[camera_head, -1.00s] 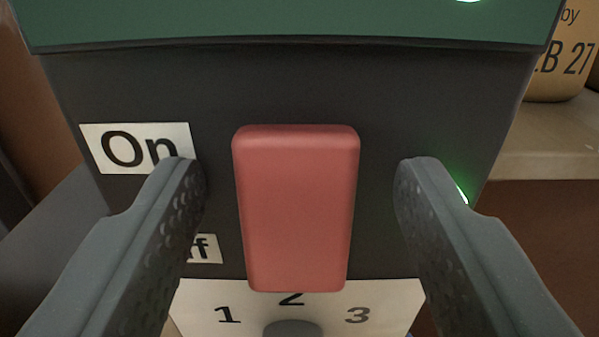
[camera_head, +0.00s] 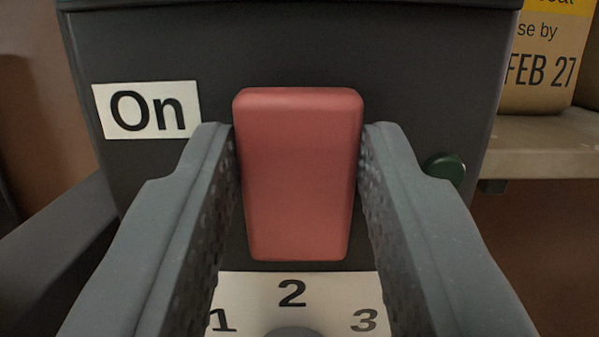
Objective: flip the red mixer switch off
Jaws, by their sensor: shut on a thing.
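The red mixer switch (camera_head: 298,175) is a rounded upright block on the dark front of the mixer (camera_head: 420,60). My gripper (camera_head: 299,150) is shut on the switch, with one finger against its left side and one against its right. A white "On" label (camera_head: 148,110) sits left of the switch's upper part. The left finger hides the area below it, where the other label is. A white dial plate marked 1, 2, 3 (camera_head: 292,292) lies just under the switch. The top of a grey knob shows at the bottom edge.
A dark green round button (camera_head: 444,168) sits right of the right finger and shows no glow. A shelf (camera_head: 545,145) at the right holds a tan package (camera_head: 545,65) printed "FEB 27". Brown surfaces lie on both sides of the mixer.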

